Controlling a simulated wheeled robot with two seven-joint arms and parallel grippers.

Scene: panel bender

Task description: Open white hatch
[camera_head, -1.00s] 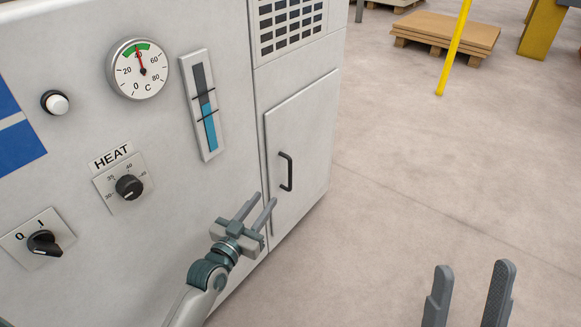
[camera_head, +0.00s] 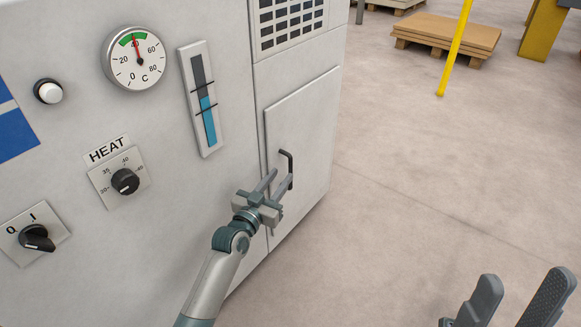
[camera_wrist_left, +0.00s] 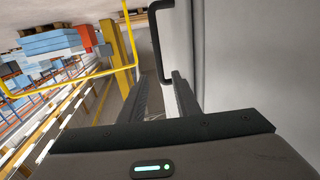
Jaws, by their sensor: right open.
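The white hatch (camera_head: 304,125) is closed on the front of the white machine, at its right end. Its black bar handle (camera_head: 291,164) is upright near the hatch's left edge. My left gripper (camera_head: 278,178) is at the lower part of the handle with its fingers apart, pointing along the machine's face. In the left wrist view the handle (camera_wrist_left: 154,45) is ahead, in line with the gap between the fingers (camera_wrist_left: 163,92); whether they touch it I cannot tell. My right gripper (camera_head: 524,279) is open and empty at the lower right, over the floor.
The machine front has a HEAT knob (camera_head: 125,181), a rotary switch (camera_head: 37,238), a dial gauge (camera_head: 135,58) and a level gauge (camera_head: 203,100). A yellow post (camera_head: 456,45) and a loaded pallet (camera_head: 446,32) stand farther back. The floor right of the hatch is clear.

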